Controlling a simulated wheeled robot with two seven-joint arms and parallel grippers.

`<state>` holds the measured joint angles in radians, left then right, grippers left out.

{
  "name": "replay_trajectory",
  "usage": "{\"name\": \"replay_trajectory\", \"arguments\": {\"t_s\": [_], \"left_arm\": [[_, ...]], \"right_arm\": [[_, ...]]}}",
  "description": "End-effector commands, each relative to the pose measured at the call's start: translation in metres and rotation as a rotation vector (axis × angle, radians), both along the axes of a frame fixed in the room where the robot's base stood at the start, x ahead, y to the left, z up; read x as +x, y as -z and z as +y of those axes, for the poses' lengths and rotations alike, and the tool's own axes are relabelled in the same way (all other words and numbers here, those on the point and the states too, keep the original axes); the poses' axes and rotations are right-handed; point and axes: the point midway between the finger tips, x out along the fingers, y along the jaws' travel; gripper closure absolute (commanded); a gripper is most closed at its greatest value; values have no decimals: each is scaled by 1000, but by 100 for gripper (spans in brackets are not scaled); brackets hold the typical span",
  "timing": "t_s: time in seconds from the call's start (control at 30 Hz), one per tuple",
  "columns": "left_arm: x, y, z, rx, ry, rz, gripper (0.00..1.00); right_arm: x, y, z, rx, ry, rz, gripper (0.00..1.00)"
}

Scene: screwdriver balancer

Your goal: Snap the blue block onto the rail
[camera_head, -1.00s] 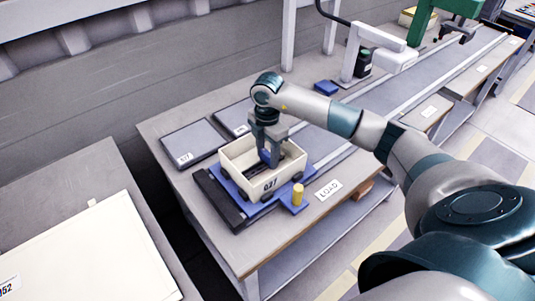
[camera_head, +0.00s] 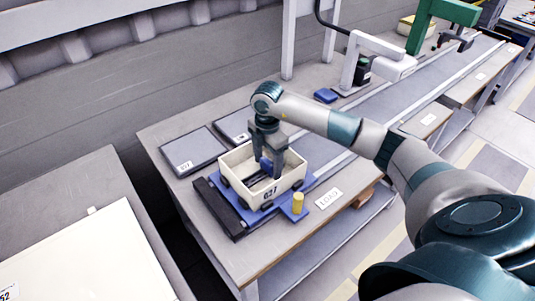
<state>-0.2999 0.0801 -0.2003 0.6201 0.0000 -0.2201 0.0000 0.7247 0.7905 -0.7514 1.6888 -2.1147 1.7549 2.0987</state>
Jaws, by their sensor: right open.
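My right gripper (camera_head: 268,167) points down into an open cream box (camera_head: 287,180) marked 027. Its two fingers are spread apart. A small blue block (camera_head: 265,163) is inside the box, low between or just behind the fingers and partly hidden by them. Dark rail-like strips (camera_head: 260,180) run along the box floor beneath it. I cannot tell whether the block is seated on a rail. My left gripper is not in view.
The box stands on a blue plate (camera_head: 250,216) with a yellow peg (camera_head: 298,203) at its front right corner. A dark bar (camera_head: 220,209) lies along the left. Two grey flat panels (camera_head: 192,152) lie behind. A LOAD label (camera_head: 328,198) is at right.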

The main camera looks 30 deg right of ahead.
Motion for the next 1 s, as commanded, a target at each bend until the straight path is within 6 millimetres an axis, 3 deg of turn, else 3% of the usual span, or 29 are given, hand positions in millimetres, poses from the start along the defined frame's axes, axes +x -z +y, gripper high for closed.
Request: {"name": "replay_trajectory", "arguments": {"t_s": [0.17,0.37,0.67,0.8,1.0], "left_arm": [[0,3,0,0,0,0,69],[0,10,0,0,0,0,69],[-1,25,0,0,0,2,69],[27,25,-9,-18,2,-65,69],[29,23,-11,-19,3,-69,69]], "right_arm": [[1,-8,0,-1,1,-2,35],[1,-32,0,0,-1,-5,35],[1,-90,0,-1,0,-6,35],[1,-119,0,0,-1,-6,35],[1,-149,-1,-2,1,-3,35]]}}
